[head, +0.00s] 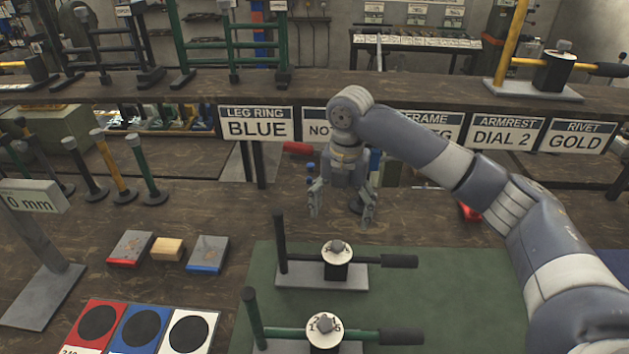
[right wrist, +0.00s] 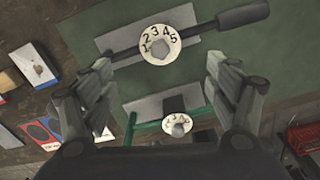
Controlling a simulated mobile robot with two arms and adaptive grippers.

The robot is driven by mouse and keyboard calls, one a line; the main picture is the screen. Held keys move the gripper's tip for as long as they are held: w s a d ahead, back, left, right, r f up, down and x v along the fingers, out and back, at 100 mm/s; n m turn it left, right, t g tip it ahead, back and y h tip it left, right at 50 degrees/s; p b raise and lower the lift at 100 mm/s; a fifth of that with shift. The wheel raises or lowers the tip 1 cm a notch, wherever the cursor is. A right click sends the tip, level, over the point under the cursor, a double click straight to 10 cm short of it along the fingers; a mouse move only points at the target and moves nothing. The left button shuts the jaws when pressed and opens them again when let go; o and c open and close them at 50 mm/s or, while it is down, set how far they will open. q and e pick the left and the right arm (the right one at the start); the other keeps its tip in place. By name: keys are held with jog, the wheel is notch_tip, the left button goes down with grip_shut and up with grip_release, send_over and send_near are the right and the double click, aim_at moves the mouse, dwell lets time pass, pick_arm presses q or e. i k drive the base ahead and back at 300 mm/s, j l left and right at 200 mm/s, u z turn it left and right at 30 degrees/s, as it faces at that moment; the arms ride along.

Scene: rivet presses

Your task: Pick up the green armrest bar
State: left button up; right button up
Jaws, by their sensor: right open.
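The green armrest bar (head: 285,332) lies level at the front of the green mat, with a green upright at its left end, a numbered dial (head: 324,323) and a black grip at its right. In the right wrist view the green bar (right wrist: 147,123) shows low between the fingers, partly out of sight. My right gripper (head: 342,210) is open and empty, pointing down behind the mat's back edge, apart from the bar. It also shows in the right wrist view (right wrist: 160,85). A similar black bar (head: 370,259) on a grey plate lies between my gripper and the green one. My left gripper is not in view.
Black, yellow and green posts (head: 145,170) stand at left. Small blocks (head: 167,249) and a coloured card (head: 141,327) lie left of the green mat (head: 440,290). A raised shelf with signs, including "ARMREST DIAL 2" (head: 506,133), runs behind. The mat's right part is mostly bare.

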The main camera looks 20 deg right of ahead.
aim_at(269, 340)
jog(key=k, duration=1.95)
